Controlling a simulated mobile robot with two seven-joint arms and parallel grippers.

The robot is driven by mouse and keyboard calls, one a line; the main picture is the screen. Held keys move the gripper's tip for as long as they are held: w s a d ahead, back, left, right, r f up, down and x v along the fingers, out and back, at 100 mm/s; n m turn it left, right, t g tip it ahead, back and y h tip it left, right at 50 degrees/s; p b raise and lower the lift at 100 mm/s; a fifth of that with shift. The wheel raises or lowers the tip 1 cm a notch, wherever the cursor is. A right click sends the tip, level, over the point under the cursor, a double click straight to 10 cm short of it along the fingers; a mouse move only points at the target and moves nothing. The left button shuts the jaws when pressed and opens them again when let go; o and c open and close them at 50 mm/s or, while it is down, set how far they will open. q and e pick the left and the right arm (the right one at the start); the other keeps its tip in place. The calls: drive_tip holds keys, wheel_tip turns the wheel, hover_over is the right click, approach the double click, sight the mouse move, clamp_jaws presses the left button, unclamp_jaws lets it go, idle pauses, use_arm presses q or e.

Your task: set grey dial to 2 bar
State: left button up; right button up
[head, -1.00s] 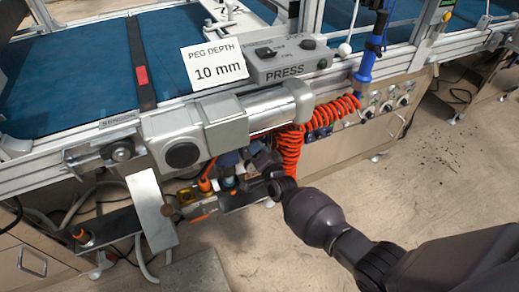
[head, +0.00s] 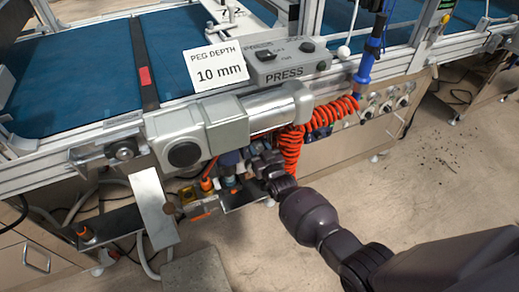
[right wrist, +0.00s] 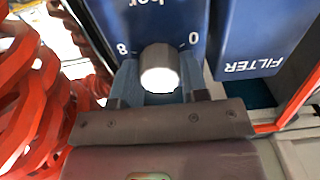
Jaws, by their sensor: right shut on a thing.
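The grey dial (right wrist: 160,69) shows in the right wrist view as a round pale knob on a blue unit (right wrist: 165,17) marked "bar", with 8 on its left and 0 on its right. My right gripper (right wrist: 160,90) has its fingers on both sides of the dial and is shut on it. No pointer on the dial can be made out, so its setting cannot be read. In the head view my right gripper (head: 254,166) reaches in under the grey motor; the dial is hidden there. My left gripper is not in view.
A blue box marked FILTER (right wrist: 255,38) stands right beside the dial unit. Orange coiled hose (head: 292,148) hangs close by my right wrist. A press control box (head: 285,62) and a "PEG DEPTH 10 mm" sign (head: 216,67) sit above on the conveyor frame.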

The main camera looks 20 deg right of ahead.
drive_tip(key=n, duration=0.3)
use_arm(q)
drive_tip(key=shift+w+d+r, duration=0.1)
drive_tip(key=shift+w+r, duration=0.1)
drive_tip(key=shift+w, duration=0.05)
use_arm(e)
drive_tip(key=shift+f+n, duration=0.1)
drive_tip(key=shift+n, duration=1.2)
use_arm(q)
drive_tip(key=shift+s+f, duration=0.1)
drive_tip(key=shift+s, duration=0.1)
use_arm(e)
drive_tip(key=o, duration=0.9)
drive_tip(key=shift+s, duration=0.1)
drive_tip(key=shift+s, duration=0.25)
use_arm(q)
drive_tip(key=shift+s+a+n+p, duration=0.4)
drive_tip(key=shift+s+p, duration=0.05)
drive_tip(key=shift+p, duration=1)
use_arm(e)
drive_tip(key=shift+s+d, duration=0.2)
drive_tip(key=shift+s, duration=4.9)
